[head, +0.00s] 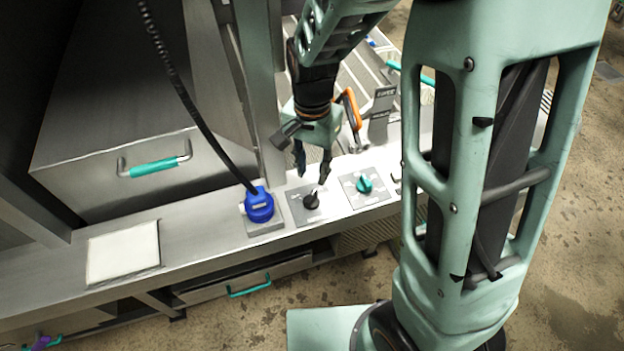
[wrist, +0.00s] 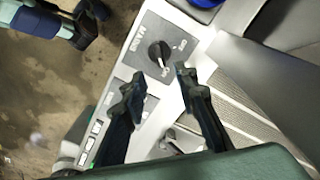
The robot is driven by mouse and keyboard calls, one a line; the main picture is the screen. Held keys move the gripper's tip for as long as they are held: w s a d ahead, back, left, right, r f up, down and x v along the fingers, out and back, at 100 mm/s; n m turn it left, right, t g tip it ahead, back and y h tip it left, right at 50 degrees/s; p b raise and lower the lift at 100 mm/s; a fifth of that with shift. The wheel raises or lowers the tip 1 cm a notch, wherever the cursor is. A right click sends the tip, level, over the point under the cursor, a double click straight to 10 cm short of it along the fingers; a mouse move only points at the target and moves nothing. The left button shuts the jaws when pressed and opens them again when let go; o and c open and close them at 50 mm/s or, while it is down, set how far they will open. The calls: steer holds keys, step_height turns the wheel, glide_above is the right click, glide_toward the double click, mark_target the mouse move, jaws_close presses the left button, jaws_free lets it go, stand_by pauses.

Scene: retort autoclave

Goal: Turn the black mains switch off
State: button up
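The black mains switch (head: 311,201) is a rotary knob on a grey square plate on the steel ledge, between the blue plug and the teal knob. In the wrist view the black switch (wrist: 160,54) sits on a plate lettered MAINS, with two small position labels too small to read surely. Its pointer end appears turned toward the label nearer my fingers. My gripper (head: 312,174) hangs pointing down just above and behind the switch. In the wrist view my gripper (wrist: 158,78) has its two dark fingers apart and empty, with the switch beyond the tips, not between them.
A blue plug (head: 260,206) with a black coiled cable stands left of the switch. A teal knob (head: 364,185) on its own plate is to the right. An orange handle (head: 352,110) is behind. A white pad (head: 123,252) lies at the ledge's left.

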mark_target(312, 194)
step_height(312, 194, down, 9)
steer(key=shift+r, duration=0.15)
steer(key=shift+c, duration=0.5)
jaws_close()
